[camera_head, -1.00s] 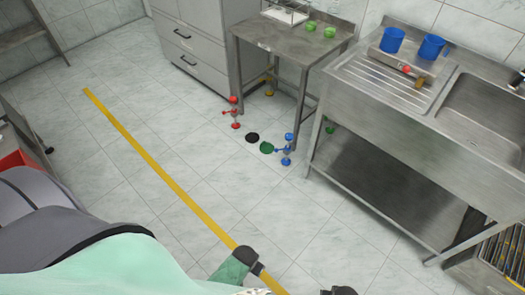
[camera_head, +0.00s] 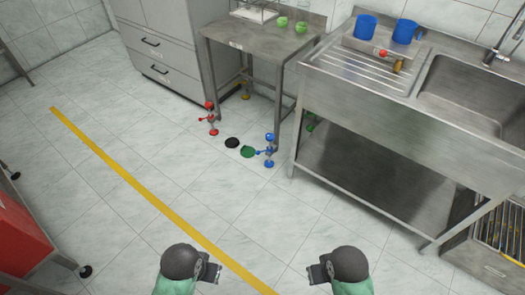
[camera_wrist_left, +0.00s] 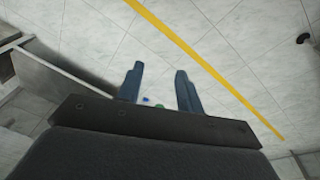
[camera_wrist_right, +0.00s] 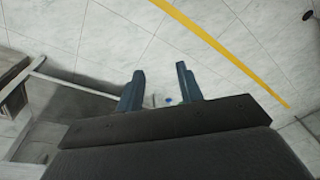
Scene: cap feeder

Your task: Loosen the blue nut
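The blue parts (camera_head: 269,150) are at the lower end of the front right leg of the small metal table, with a blue piece above, a small handle-like arm and a round blue base on the floor. I cannot tell which piece is the nut. My left gripper (camera_head: 213,270) and right gripper (camera_head: 313,273) are at the bottom of the head view, well short of the blue parts. Both grippers are open and empty, as the left wrist view (camera_wrist_left: 160,70) and right wrist view (camera_wrist_right: 159,68) show. A small blue spot (camera_wrist_right: 169,100) shows between the right fingers.
Red parts (camera_head: 211,118) are at the table's front left leg. A black disc (camera_head: 232,142) and a green disc (camera_head: 248,152) lie on the floor. A steel sink unit (camera_head: 395,145) stands to the right. The tiled floor with a yellow line (camera_head: 150,197) is clear.

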